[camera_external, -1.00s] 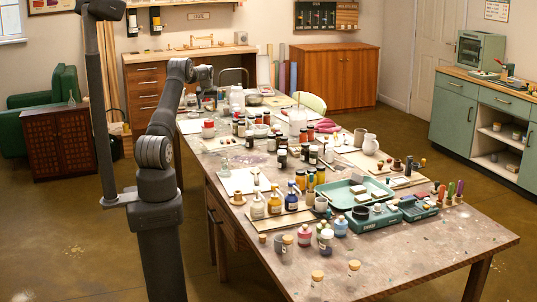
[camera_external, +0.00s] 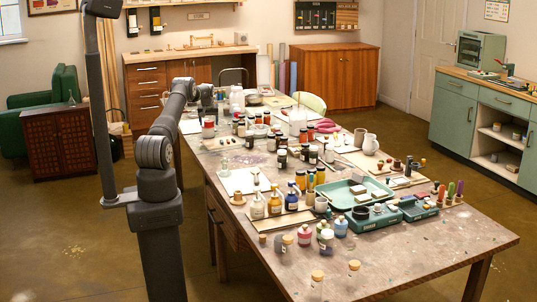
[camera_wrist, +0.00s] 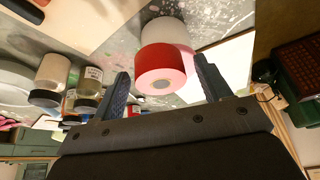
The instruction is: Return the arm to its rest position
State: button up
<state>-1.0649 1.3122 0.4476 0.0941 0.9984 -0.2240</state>
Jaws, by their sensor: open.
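My gripper (camera_wrist: 163,76) is open in the wrist view, its two dark fingers apart. A red and white cylinder (camera_wrist: 164,60) shows between and beyond the fingers, with a gap on each side, and it does not look gripped. In the external view, my gripper end (camera_external: 207,98) is above the far left part of the long table (camera_external: 420,258). A small red and white container (camera_external: 208,129) stands on the table just below it. The fingertips are too small to make out there.
Many jars stand close to my gripper; in the wrist view two glass jars (camera_wrist: 88,84) and (camera_wrist: 52,74) are left of the fingers. A green tray (camera_external: 340,194) and bottles (camera_external: 275,201) fill the nearer table.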

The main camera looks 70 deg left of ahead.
jog(key=shift+r, duration=0.2)
jog(key=v, duration=1.1)
jog(key=x, duration=1.1)
notch_tip(320, 180, up, 4)
jog(key=shift+r, duration=0.1)
jog(key=w+d+r, duration=0.6)
jog(key=d+r, duration=0.1)
jog(key=d, duration=0.4)
jog(key=w+d+f+m+t+h, duration=0.15)
jog(key=w+d+m, duration=0.35)
jog(key=w+d, duration=1.45)
jog(key=w+d+m, duration=0.2)
jog(key=w+d, duration=0.1)
jog(key=d, duration=1)
jog(key=w+d+f+m+t+h, duration=0.1)
jog(key=w+d+m, duration=0.2)
jog(key=d, duration=1)
jog(key=shift+w+d+f, duration=0.2)
jog(key=shift+w+d, duration=0.2)
jog(key=shift+w, duration=0.3)
